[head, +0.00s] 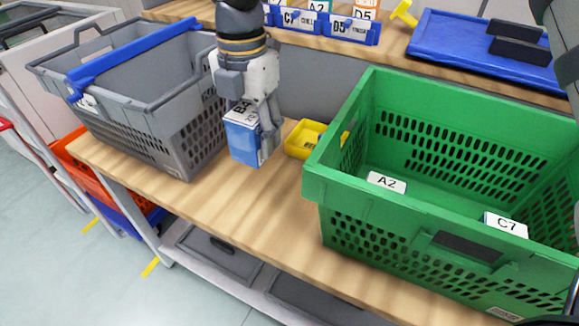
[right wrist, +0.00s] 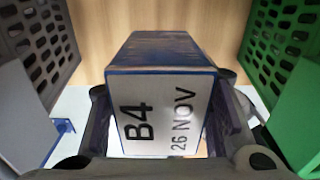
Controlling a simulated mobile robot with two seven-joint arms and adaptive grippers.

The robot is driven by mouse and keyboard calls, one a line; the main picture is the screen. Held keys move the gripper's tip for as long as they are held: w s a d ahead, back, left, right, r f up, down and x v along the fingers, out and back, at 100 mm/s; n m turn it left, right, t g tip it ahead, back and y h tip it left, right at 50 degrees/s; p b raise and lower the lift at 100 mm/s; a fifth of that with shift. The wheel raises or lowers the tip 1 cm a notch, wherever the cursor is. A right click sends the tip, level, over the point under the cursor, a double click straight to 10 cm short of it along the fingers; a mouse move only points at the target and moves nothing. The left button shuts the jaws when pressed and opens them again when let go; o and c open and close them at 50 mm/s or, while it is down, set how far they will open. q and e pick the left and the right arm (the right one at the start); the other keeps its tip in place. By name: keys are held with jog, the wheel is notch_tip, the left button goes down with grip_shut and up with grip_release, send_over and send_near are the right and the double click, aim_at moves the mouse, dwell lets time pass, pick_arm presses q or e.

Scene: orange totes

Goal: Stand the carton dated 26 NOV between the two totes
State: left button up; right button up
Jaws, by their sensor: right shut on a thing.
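The carton (head: 243,142) is blue with a white top label reading B4 and 26 NOV, legible in the right wrist view (right wrist: 160,105). It is upright between the grey tote (head: 150,140) on the left and the green tote (head: 400,225) on the right, apart from both in the head view. My right gripper (head: 262,125) comes from above and is shut on the carton. The carton's base is at or just above the wooden bench; I cannot tell if it touches. My left gripper is not in view.
A small yellow bin (head: 305,138) sits just right of the carton, near the green tote. The bench front (head: 255,200) between the totes is bare. A blue lid (head: 470,45) and a labelled blue rack (head: 320,28) are on the shelf behind.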

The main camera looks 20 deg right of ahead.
aim_at(261, 198)
jog(key=shift+o, duration=0.2)
notch_tip(261, 198, down, 12)
jog(key=shift+s+f, duration=0.1)
jog(key=shift+s, duration=0.05)
jog(key=shift+b, duration=0.3)
jog(key=o, duration=1.4)
jog(key=shift+f, duration=0.15)
jog(key=shift+c, duration=0.2)
notch_tip(261, 198, up, 12)
jog(key=shift+r+p, duration=0.2)
jog(key=shift+p, duration=0.1)
